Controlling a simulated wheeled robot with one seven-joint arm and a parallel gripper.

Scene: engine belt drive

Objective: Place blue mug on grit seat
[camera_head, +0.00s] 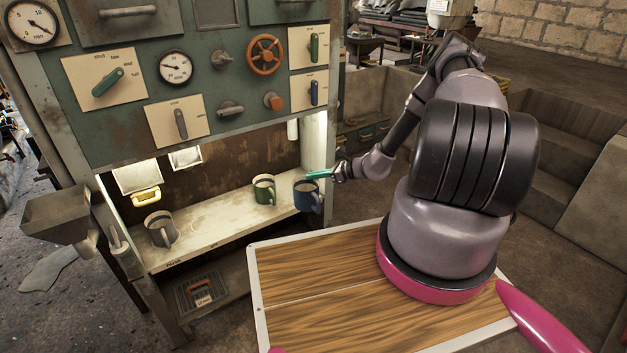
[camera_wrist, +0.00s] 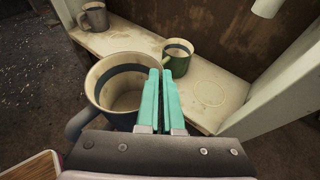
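The blue mug (camera_head: 307,198) is at the right end of the shelf, overlapping its front edge in the head view and seemingly raised. In the wrist view the blue mug (camera_wrist: 124,88) looms close, open top up, its dark handle at lower left. My gripper (camera_head: 318,174) has teal fingers, which also show in the wrist view (camera_wrist: 162,98). They are nearly together at the mug's right rim and seem to pinch its wall. A bare ring mark (camera_wrist: 209,93) lies on the shelf right of the fingers. I cannot read which mark is the grit seat.
A green mug (camera_head: 264,189) stands near the middle-right of the shelf (camera_head: 215,226), and a grey mug (camera_head: 161,229) at its left end. Shelf between them is clear. A side post (camera_head: 315,150) bounds the right end; the control panel (camera_head: 200,95) overhangs above.

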